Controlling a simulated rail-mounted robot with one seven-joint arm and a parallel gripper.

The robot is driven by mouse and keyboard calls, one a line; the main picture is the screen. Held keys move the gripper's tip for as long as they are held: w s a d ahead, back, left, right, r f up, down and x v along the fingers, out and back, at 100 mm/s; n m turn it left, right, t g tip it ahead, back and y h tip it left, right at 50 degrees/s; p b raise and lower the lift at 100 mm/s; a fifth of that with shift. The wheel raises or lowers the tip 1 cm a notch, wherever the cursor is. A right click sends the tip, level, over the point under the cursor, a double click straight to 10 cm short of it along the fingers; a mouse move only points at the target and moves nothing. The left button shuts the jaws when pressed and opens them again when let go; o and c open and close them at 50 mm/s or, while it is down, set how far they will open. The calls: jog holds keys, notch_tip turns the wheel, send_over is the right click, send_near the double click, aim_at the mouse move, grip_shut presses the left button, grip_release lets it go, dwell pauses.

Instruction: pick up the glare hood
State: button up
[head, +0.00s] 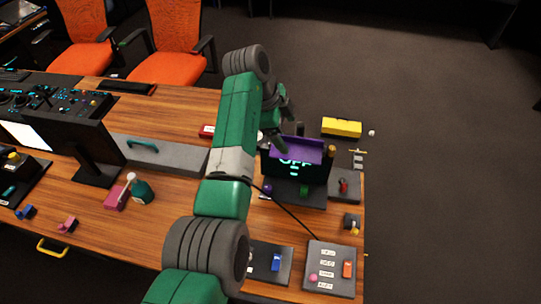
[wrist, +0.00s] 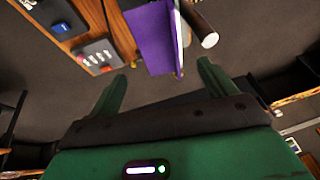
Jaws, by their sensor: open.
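The glare hood (head: 297,150) is a purple, angular piece. In the head view it sits on top of the dark display (head: 291,182) with glowing cyan letters. In the wrist view the purple hood (wrist: 150,35) shows beyond and between the fingertips, in line with the gap. My gripper (wrist: 160,77) is open with its two green fingers apart and nothing between them. The fingers look apart from the hood; how far is hard to tell. In the head view my arm partly hides the gripper, which is just behind and left of the hood.
A yellow box (head: 341,127) stands at the far right of the wooden desk (head: 185,108). Small panels with a red knob (head: 343,186) and an orange switch (head: 348,269) lie along the right edge. Open floor lies beyond the desk's right edge.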

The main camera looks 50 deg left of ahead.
aim_at(299, 151)
jog(key=shift+s+f, duration=0.1)
jog(key=shift+d, duration=0.1)
jog(key=x, duration=0.2)
jog(key=shift+w+d+f, duration=0.15)
jog(key=shift+w+f, duration=0.05)
jog(key=shift+f, duration=0.1)
jog(key=b+x, duration=0.1)
jog(key=x, duration=0.4)
jog(key=shift+w+d+b, duration=0.1)
jog(key=shift+b, duration=0.25)
jog(key=c, duration=1.1)
